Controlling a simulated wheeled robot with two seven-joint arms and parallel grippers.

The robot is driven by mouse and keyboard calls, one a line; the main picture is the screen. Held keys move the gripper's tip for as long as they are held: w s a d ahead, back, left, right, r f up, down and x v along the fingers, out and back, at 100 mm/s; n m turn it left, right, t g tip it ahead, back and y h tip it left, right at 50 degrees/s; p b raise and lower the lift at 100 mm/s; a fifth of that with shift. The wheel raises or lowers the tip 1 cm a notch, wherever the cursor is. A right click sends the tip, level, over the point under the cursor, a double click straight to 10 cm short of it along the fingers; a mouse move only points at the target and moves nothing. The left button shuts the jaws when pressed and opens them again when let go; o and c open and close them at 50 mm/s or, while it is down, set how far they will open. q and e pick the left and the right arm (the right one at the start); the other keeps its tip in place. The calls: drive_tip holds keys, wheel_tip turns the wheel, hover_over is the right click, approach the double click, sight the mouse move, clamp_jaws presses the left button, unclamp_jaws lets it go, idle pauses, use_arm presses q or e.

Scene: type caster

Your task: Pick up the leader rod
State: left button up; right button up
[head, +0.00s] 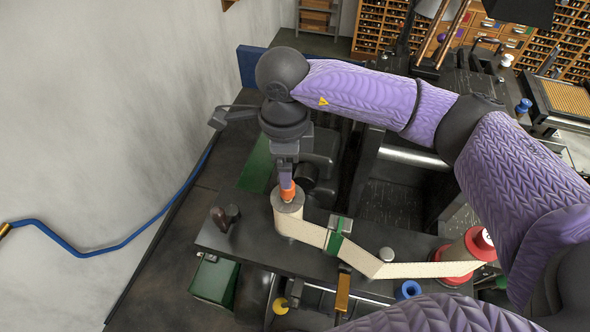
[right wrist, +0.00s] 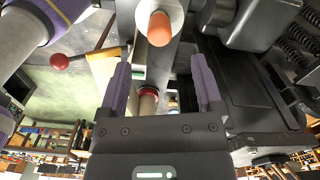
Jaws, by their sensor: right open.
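A short orange-tipped rod (head: 287,190) stands at the core of the grey spool at the left end of the paper ribbon; it looks like the leader rod, though I cannot be sure. In the right wrist view its rounded orange end (right wrist: 160,28) lies just beyond the fingertips, roughly centred between them. My right gripper (head: 286,174) hangs from above right over the spool, close to the rod. In the wrist view its fingers (right wrist: 161,64) are spread, with nothing held between them. My left gripper is not in view.
The cream paper ribbon (head: 415,270) runs right to a red-flanged spool (head: 480,244). A green-and-metal clamp (head: 336,240), brass block (head: 343,291) and blue knob (head: 407,289) lie along the dark machine bed. A blue pipe (head: 85,252) runs along the wall.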

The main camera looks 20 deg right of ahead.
sight(287, 191)
drive_tip(key=f, duration=0.2)
drive_tip(key=s+f, duration=0.1)
drive_tip(key=shift+a, duration=0.3)
drive_tip(key=f, duration=0.2)
drive_tip(key=f+p, duration=0.1)
drive_tip(key=f, duration=0.2)
drive_tip(key=shift+w+d+f+p, duration=0.25)
drive_tip(key=shift+w+f+p, duration=0.15)
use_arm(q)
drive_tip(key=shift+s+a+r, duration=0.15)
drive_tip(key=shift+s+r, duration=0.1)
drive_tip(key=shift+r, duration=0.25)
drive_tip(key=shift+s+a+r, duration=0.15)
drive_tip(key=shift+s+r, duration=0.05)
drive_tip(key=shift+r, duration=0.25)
use_arm(e)
clamp_jaws()
